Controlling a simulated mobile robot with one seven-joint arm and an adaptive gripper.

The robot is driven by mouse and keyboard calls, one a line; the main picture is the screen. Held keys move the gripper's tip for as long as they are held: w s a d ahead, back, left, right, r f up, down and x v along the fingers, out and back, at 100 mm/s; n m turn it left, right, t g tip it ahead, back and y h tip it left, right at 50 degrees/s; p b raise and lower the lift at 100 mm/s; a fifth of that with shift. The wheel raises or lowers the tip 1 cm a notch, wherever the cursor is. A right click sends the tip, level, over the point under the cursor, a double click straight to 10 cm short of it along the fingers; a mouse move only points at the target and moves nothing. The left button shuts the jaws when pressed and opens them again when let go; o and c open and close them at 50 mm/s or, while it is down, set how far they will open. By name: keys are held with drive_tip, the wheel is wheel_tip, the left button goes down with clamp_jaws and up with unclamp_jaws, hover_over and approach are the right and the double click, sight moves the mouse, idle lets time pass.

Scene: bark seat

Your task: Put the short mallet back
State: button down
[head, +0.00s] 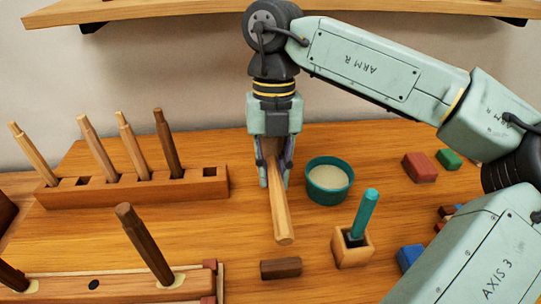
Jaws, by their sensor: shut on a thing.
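My gripper (275,178) points down over the middle of the table and is shut on a pale wooden piece, which I take to be the short mallet (280,208). The mallet is tilted, its thick faceted end low and toward the camera. Its upper end is hidden between the fingers. I cannot tell whether its low end touches the table. To the left, a wooden rack (130,190) with square holes holds several upright mallets, pale ones (97,148) and a dark one (167,143). Two holes look empty: one near the left (82,182), one at the right end (209,172).
A teal bowl (328,192) of pale grain stands just right of my gripper. A wooden block holds a teal-handled tool (364,215). A dark bar (281,268) lies in front. A long holder (120,288) with dark pegs is front left. Coloured blocks (420,167) lie right.

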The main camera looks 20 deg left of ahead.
sight(273, 155)
drive_tip(key=shift+b+x, duration=0.65)
drive_tip(key=shift+x, duration=0.2)
drive_tip(key=shift+w+a+f+b, duration=0.1)
drive_tip(key=shift+f+b, duration=0.95)
drive_tip(key=shift+f, duration=0.6)
drive_tip(key=shift+w+f+b, duration=0.1)
drive_tip(key=shift+f+b, duration=0.95)
drive_tip(key=shift+f, duration=0.55)
drive_tip(key=shift+f, duration=0.3)
drive_tip(key=c, duration=1.4)
unclamp_jaws()
drive_tip(key=shift+s, duration=0.1)
drive_tip(key=v, duration=1.2)
